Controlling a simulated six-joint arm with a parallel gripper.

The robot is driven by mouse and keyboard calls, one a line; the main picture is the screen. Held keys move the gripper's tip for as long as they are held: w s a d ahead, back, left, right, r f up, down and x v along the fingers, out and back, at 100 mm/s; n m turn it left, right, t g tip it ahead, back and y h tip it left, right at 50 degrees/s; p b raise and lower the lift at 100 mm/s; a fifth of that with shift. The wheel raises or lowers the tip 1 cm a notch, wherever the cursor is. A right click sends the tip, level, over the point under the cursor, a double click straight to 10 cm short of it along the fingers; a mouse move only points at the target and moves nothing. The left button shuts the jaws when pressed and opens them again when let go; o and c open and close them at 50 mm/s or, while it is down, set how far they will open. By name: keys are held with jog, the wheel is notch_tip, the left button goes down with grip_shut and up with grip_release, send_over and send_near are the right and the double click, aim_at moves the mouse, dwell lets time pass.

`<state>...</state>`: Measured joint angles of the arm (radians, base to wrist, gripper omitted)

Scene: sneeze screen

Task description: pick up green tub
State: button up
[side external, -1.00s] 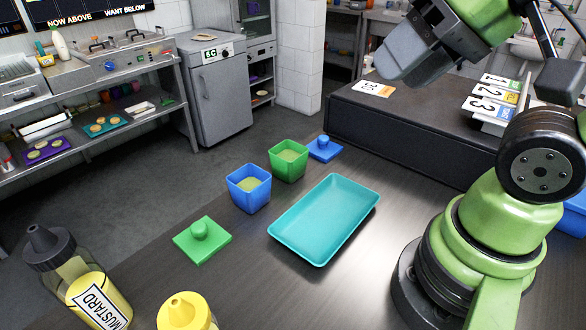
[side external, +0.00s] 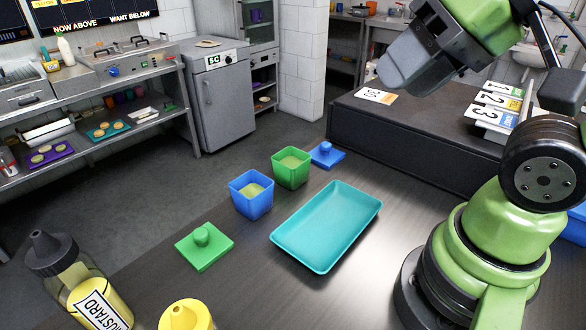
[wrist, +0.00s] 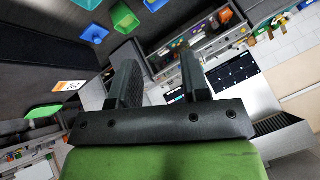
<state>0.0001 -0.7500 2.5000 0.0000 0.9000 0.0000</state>
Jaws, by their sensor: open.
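The green tub (side external: 291,168) stands upright and open on the dark counter, with pale green contents. It is just behind and to the right of the blue tub (side external: 252,194), above the teal tray's left end in the side view. My gripper (side external: 392,82) is high above the counter, to the right of the tub and well apart from it. In the wrist view both fingers of my gripper (wrist: 159,66) are spread, with nothing between them.
A teal tray (side external: 326,226) lies right of the tubs. A green lid (side external: 203,246) lies front left, a blue lid (side external: 326,155) behind. A mustard bottle (side external: 95,295) and a yellow-topped bottle (side external: 186,316) stand in front. A dark raised box (side external: 415,140) bounds the back right.

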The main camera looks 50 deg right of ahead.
jog(key=o, duration=1.1)
